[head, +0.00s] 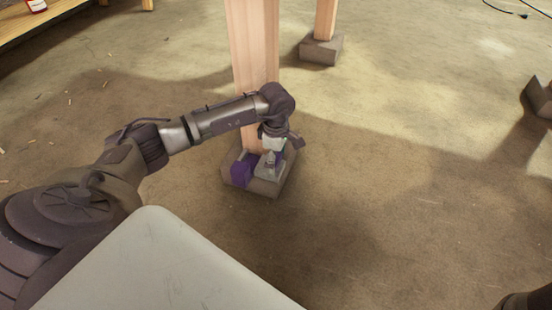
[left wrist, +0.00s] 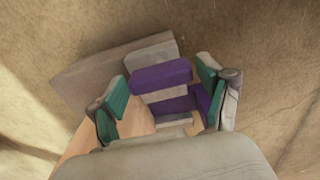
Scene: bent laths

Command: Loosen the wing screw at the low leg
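The low leg is a thick wooden post (head: 254,60) standing in a grey foot block (head: 270,188) on the floor. Purple parts (head: 241,171) and a small grey fitting (head: 268,167) sit on the block. My left gripper (head: 274,150) points down at them, close to the post. In the left wrist view its green-padded fingers (left wrist: 162,92) stand apart, on either side of a purple bar (left wrist: 161,75) and grey pieces. The pads do not visibly grip anything. I cannot clearly pick out the wing screw.
A second wooden leg in a grey block (head: 320,49) stands behind. Another grey block (head: 540,98) is at the right edge. A wooden bench (head: 40,20) is at the top left, and a thin black cable (head: 505,11) lies at the top right. The floor between is mostly clear.

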